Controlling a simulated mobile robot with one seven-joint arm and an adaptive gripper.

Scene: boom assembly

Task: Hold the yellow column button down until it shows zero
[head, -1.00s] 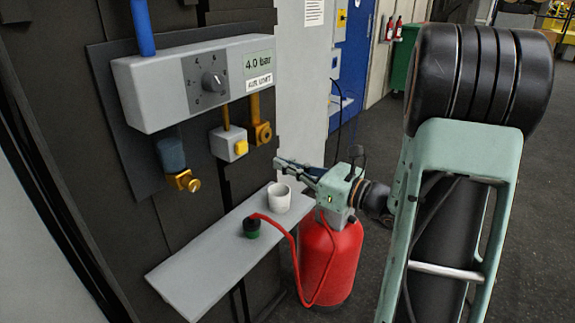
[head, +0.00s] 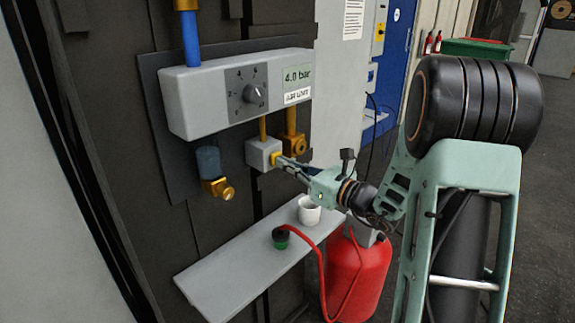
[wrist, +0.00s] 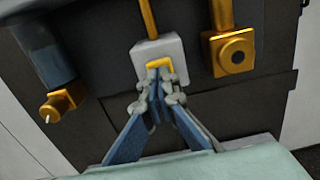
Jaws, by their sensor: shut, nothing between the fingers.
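The yellow button (wrist: 159,64) sits on the front of a small grey box (wrist: 151,49) below the air unit. In the head view the box (head: 262,152) hangs on a yellow pipe and the button (head: 274,158) is partly hidden by my fingers. My gripper (head: 281,162) is shut and empty, its fingertips at the button's face. In the wrist view the closed fingertips (wrist: 158,80) overlap the lower part of the button; I cannot tell whether it is pressed in. The air unit's display (head: 297,74) reads about 4.0 bar.
A brass fitting (wrist: 231,52) is right of the box, and a blue-topped filter with a brass valve (head: 214,186) is left.

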